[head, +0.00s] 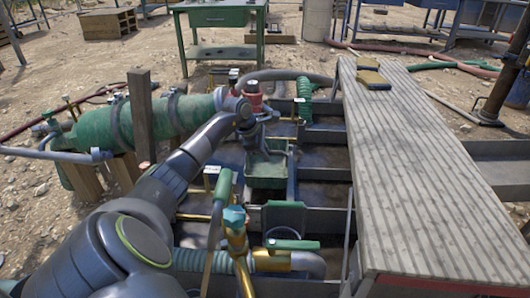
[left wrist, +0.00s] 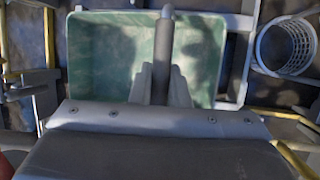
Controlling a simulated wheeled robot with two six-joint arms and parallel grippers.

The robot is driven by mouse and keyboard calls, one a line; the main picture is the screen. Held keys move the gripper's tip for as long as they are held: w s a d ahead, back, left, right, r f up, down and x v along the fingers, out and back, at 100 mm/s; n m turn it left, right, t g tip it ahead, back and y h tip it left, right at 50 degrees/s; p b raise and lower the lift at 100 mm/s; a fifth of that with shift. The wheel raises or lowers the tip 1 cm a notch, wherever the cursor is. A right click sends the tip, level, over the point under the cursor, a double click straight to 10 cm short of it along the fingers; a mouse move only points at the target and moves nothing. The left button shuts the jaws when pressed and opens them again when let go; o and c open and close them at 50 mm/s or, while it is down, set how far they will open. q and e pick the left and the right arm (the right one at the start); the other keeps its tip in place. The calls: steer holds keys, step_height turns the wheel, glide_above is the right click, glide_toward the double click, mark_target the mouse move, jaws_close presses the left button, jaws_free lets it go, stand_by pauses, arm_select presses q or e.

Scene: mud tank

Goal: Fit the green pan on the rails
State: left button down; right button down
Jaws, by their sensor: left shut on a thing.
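The green pan (head: 266,168) is an open rectangular tray near the middle of the mud tank. In the left wrist view the pan (left wrist: 105,45) fills the upper middle, with a grey upright bar (left wrist: 165,40) across its inside. My left gripper (head: 268,140) is above the pan. In the left wrist view its fingers (left wrist: 160,85) are closed on this bar. Dark metal rails (head: 292,178) run beside the pan; I cannot tell whether it rests on them. My right gripper is not in view.
A teal-topped brass valve (head: 235,222) is in front. A round grey basket (left wrist: 287,46) lies right of the pan.

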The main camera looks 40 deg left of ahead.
arm_select(q)
steer(key=shift+w+d+r, duration=0.1)
steer(key=shift+d+r, duration=0.05)
steer(key=shift+d, duration=0.15)
steer(key=shift+w+d+r+p, duration=0.25)
steer(key=shift+d+r+p, duration=0.15)
steer(key=shift+d+p, duration=0.15)
steer(key=shift+a+f+b, duration=0.1)
steer(key=shift+f+b, duration=0.3)
steer(key=shift+f, duration=0.05)
stand_by(0.5)
steer(key=c, duration=1.3)
jaws_free()
steer(key=p+v, duration=0.5)
steer(key=v, duration=1.2)
steer(key=shift+r, duration=0.2)
